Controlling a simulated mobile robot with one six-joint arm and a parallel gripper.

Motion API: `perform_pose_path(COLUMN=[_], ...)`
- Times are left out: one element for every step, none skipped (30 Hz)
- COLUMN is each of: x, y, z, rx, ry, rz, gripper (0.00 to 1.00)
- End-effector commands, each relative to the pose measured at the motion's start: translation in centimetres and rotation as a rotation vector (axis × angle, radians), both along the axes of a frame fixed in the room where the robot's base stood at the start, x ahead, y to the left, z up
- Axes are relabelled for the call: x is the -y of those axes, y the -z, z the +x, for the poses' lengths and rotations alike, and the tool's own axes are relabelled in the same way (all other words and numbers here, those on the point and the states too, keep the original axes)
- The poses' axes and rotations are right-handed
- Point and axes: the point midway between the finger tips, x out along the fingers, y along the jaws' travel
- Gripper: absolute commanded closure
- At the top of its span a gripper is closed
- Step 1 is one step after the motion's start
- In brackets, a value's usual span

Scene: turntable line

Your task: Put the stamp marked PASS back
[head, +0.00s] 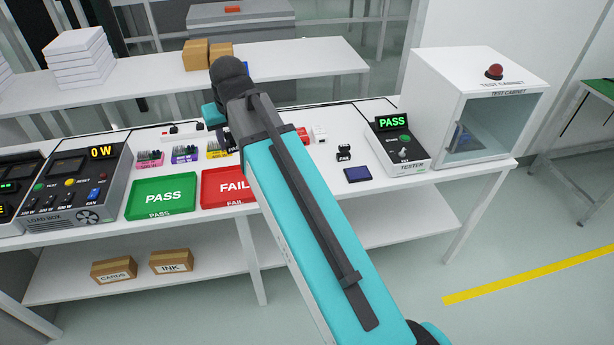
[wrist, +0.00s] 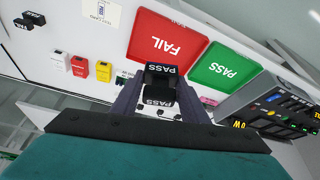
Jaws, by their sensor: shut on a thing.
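My gripper (wrist: 159,92) is shut on the PASS stamp (wrist: 160,72), a black block with white PASS lettering, in the wrist view. The stamp is held between the two fingers, above the white bench near the red FAIL tray. In the head view my own arm hides most of the gripper and the held stamp. The other small black stamp, marked FAIL (head: 343,153), stands on the bench right of my arm. A dark blue ink pad (head: 357,174) lies in front of it.
The green PASS tray (head: 161,198) and red FAIL tray (head: 226,188) lie left of my arm. The load box (head: 76,190) is further left. The tester (head: 402,150), showing PASS, and the test cabinet (head: 480,105) stand right.

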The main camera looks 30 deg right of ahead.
Motion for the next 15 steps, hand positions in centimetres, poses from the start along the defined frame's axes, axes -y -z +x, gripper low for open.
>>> perform_pose_path(x=[0.1,0.2,0.3,0.4,0.4,0.6,0.7,0.8,0.9,1.0,1.1,1.2,1.3,1.4,1.5], y=[0.4,0.6,0.9,1.2,1.6,2.1,2.5,2.9,3.4,3.8,4.2,4.7,5.0,5.4,5.7], z=[-0.3,-0.5,-0.8,-1.0,-1.3,-1.7,-2.0,-2.4,-2.8,-3.1,-3.4,-3.8,-4.1,-4.3,-4.6], rx=[-0.001,-0.001,-0.001,-0.001,-0.002,-0.003,-0.003,-0.004,-0.003,-0.003,-0.003,-0.004,-0.005,-0.005,-0.004], ry=[0.0,0.0,0.0,0.0,0.0,-0.001,-0.001,-0.001,-0.001,-0.001,-0.001,-0.001,-0.001,-0.001,-0.001], rz=[0.0,0.0,0.0,0.0,0.0,0.0,0.0,0.0,0.0,0.0,0.0,0.0,0.0,0.0,0.0], gripper=[0.74,0.74,0.74,0.74,0.74,0.74,0.74,0.74,0.74,0.74,0.74,0.74,0.74,0.74,0.74])
